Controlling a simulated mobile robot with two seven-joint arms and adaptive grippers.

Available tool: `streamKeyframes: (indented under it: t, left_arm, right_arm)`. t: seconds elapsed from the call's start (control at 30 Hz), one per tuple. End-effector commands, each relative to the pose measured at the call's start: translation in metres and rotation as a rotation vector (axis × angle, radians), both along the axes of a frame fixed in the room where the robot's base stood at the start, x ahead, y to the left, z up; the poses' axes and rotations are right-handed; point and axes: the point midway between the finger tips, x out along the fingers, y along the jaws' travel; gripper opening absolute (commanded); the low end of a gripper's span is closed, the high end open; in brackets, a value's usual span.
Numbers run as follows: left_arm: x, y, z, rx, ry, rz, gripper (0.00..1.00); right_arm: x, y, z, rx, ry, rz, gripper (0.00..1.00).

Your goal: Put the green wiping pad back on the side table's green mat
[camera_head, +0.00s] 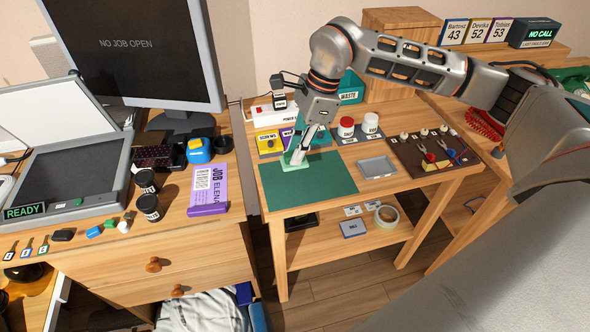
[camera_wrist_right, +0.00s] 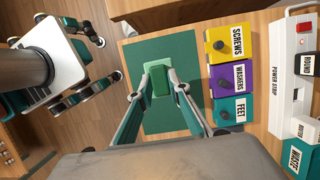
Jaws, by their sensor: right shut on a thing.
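The green wiping pad (camera_head: 292,162) is a light green block at the tips of my right gripper (camera_head: 302,155). The gripper is shut on it and points down over the upper part of the dark green mat (camera_head: 318,190) on the side table. In the right wrist view the pad (camera_wrist_right: 158,82) sits between the two fingertips (camera_wrist_right: 165,80), with the green mat (camera_wrist_right: 180,52) behind it. I cannot tell whether the pad touches the mat or is slightly above it. My left gripper is not in the head view.
Yellow (camera_wrist_right: 228,44), purple (camera_wrist_right: 232,79) and teal (camera_wrist_right: 228,111) labelled boxes stand beside the mat, with a power strip (camera_wrist_right: 290,75) beyond. The mat's near part is clear.

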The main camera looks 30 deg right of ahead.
Motion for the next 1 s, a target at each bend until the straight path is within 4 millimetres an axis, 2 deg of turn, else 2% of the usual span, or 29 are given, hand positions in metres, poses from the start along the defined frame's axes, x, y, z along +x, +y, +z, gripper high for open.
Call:
streamKeyframes:
  t: [0.03, 0.1, 0.33, 0.6, 1.0]
  left_arm:
    - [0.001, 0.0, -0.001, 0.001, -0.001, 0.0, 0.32]
    - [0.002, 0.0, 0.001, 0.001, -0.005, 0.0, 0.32]
    - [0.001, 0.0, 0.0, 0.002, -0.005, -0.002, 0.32]
    - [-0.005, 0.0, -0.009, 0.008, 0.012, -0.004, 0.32]
    - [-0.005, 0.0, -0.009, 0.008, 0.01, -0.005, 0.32]
  right_arm:
    - [-0.001, 0.0, -0.01, 0.0, 0.003, 0.0, 0.0]
    - [0.0, 0.0, -0.018, 0.001, 0.002, 0.0, 0.0]
    - [0.0, 0.0, -0.031, 0.001, 0.002, 0.0, 0.0]
    - [0.0, 0.0, -0.066, 0.001, 0.002, 0.0, 0.0]
    - [0.0, 0.0, -0.07, 0.001, 0.0, 0.0, 0.0]
